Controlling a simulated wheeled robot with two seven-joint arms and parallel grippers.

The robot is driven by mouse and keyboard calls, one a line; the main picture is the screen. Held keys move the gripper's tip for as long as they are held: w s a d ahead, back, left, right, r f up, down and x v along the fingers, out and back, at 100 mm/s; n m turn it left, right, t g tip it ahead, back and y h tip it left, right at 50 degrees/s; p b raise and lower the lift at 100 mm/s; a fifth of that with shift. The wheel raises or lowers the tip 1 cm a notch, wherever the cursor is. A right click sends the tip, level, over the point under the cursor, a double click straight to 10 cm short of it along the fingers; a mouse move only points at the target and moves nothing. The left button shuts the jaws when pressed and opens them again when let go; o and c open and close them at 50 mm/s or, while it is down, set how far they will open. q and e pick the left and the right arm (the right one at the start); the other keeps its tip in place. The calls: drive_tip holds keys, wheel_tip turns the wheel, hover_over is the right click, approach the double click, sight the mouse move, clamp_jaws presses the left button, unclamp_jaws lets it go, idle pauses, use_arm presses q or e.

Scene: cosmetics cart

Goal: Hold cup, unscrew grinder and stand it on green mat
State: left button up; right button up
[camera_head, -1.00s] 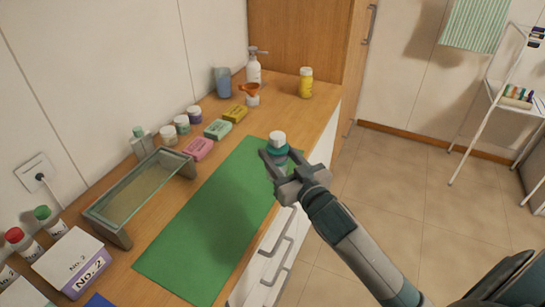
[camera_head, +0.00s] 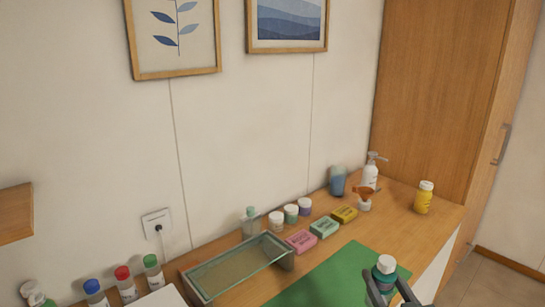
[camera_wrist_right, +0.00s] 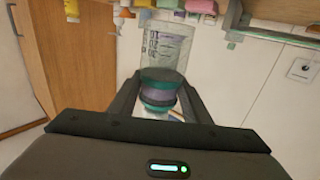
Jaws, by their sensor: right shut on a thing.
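My right gripper (camera_head: 388,290) is at the bottom of the head view, shut on an upright jar-like piece with a white top and teal body, which I take for the grinder (camera_head: 386,265). In the right wrist view the fingers (camera_wrist_right: 160,98) close around its teal and purple bands (camera_wrist_right: 158,92). A clear cup-like part with printed text (camera_wrist_right: 167,45) joins it there; I cannot tell whether they are screwed together. The green mat (camera_head: 335,275) lies on the counter behind and left of the gripper, its near part cut off. My left gripper is not in view.
A glass-topped stand (camera_head: 240,265) is left of the mat. Soap bars (camera_head: 300,241) and small jars (camera_head: 291,214) line its back. A yellow bottle (camera_head: 424,197), pump bottle (camera_head: 370,177), funnel (camera_head: 364,195) and blue tumbler (camera_head: 337,181) stand farther back. Capped bottles (camera_head: 124,282) are at left.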

drive_tip(key=s+a+f+b, duration=0.1)
drive_tip(key=s+a+f, duration=0.2)
drive_tip(key=s, duration=0.3)
drive_tip(key=s+a+f+b, duration=0.2)
drive_tip(key=s+a+f, duration=0.1)
drive_tip(key=s+a, duration=0.2)
drive_tip(key=shift+s, duration=1.2)
drive_tip(key=w+a+n+g+y, duration=0.2)
drive_tip(key=w+a+n+y, duration=0.1)
drive_tip(key=a, duration=0.4)
drive_tip(key=w+a+n+g+y, duration=0.2)
drive_tip(key=w+a+n+y, duration=0.2)
drive_tip(key=a+y, duration=0.4)
drive_tip(key=shift+f+n, duration=0.35)
drive_tip(key=shift+n, duration=0.05)
